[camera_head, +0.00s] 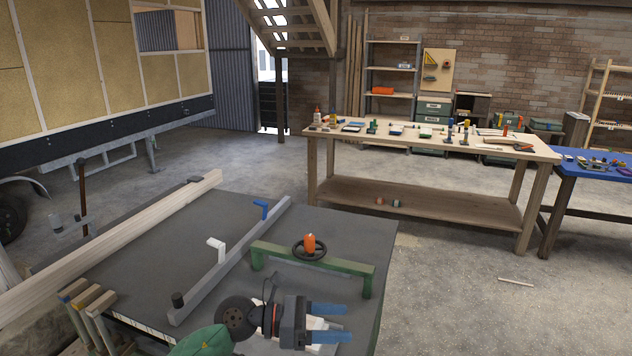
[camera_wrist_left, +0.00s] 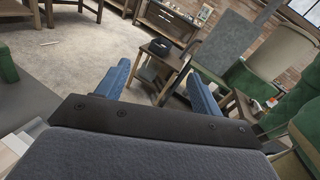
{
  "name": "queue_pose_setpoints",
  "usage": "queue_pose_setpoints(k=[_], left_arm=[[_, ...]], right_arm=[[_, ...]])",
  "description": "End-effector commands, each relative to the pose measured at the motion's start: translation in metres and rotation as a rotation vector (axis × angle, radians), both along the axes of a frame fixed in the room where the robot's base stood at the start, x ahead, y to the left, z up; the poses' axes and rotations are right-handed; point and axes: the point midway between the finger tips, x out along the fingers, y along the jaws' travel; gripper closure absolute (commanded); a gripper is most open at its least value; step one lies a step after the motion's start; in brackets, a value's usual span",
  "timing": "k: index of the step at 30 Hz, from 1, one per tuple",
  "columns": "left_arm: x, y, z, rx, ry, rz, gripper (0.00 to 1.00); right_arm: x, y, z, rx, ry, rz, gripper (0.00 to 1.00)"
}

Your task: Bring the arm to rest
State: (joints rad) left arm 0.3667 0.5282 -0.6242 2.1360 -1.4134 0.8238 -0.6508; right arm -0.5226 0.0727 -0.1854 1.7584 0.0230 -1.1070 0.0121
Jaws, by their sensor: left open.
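My left gripper (camera_head: 328,323) is over the front right part of the dark worktable, with its blue fingers pointing right. The two fingers are apart and nothing is between them. In the left wrist view my left gripper (camera_wrist_left: 160,88) shows both blue fingers spread, with floor and furniture beyond. A green part of my arm shows at the bottom of the head view. My right gripper is not in the head view.
The dark worktable (camera_head: 345,228) carries a grey bar (camera_head: 232,258), a green frame (camera_head: 330,263) and an orange-knobbed handwheel (camera_head: 309,245) close to my gripper. A long timber beam (camera_head: 110,242) lies at left. A wooden workbench (camera_head: 440,141) stands beyond open concrete floor.

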Motion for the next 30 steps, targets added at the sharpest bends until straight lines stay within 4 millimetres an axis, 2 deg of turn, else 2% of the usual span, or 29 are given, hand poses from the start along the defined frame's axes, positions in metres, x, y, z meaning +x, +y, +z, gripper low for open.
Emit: queue_pose_setpoints(k=[4, 7, 11, 14, 17, 20, 23, 26, 30], left_arm=[[0.001, 0.005, 0.034, -0.306, 0.224, 0.135, 0.33], [0.008, 0.021, 0.050, -0.501, 0.385, 0.234, 0.33], [0.022, 0.053, 0.056, -0.742, 0.610, 0.368, 0.33], [0.032, 0.083, 0.048, -0.917, 0.791, 0.478, 0.33], [0.038, 0.115, 0.029, -1.082, 0.977, 0.593, 0.33], [0.039, 0.147, 0.000, -1.238, 1.164, 0.717, 0.33], [0.033, 0.177, -0.038, -1.383, 1.354, 0.849, 0.33], [0.017, 0.203, -0.080, -1.517, 1.543, 0.992, 0.33], [-0.021, 0.230, -0.144, -1.678, 1.803, 1.210, 0.33]], right_arm=[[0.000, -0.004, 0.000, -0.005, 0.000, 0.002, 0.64], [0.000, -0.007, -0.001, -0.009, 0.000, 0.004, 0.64], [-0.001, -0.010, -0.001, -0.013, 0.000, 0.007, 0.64], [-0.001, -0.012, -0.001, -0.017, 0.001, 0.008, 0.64], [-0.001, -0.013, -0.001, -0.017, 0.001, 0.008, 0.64], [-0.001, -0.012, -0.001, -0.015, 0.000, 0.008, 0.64], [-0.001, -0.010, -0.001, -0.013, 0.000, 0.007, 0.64], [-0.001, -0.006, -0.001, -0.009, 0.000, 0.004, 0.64], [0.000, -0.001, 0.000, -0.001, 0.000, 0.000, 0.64]])
